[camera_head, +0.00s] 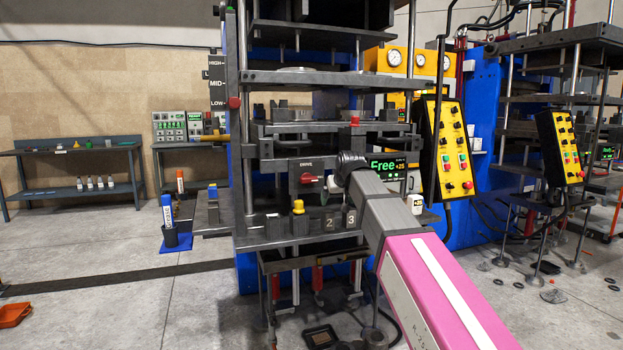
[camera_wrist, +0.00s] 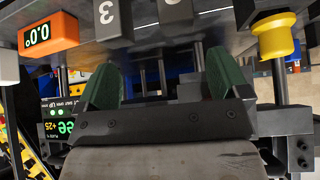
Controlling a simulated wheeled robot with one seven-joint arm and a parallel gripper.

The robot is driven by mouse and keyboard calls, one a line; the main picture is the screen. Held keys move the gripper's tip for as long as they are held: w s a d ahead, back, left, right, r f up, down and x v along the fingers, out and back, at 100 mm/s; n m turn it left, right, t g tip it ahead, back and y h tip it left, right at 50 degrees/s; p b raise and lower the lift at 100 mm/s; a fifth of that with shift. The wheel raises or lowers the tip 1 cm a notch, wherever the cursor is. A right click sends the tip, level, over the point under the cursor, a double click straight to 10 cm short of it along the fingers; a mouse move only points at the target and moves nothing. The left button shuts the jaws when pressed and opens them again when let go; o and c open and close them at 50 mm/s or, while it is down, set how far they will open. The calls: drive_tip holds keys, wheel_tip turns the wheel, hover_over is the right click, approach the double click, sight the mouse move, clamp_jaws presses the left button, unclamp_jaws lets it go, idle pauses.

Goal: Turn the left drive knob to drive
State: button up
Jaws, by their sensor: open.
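The left drive knob (camera_head: 308,178) is a small red knob on the grey press panel, below the DRIVE label, in the head view. My gripper (camera_head: 335,184) is just right of the knob, at the end of my arm, and looks apart from it. My wrist and arm hide much of the gripper there. In the wrist view, the two green fingers of my gripper (camera_wrist: 160,75) stand wide apart with nothing between them. I cannot make out the knob in the wrist view, which is turned upside down.
A green-lit display reading Free (camera_head: 385,166) is right of my wrist. An orange 0.0 display (camera_wrist: 48,38) is near the gripper. A yellow control box (camera_head: 452,150) hangs right.

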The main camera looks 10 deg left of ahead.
drive_tip(key=n+t+y, duration=0.1)
drive_tip(key=y, duration=0.1)
approach(309, 177)
drive_tip(key=x, duration=0.9)
drive_tip(key=shift+s+f, duration=0.15)
drive_tip(key=shift+f, duration=0.05)
drive_tip(key=c, duration=0.9)
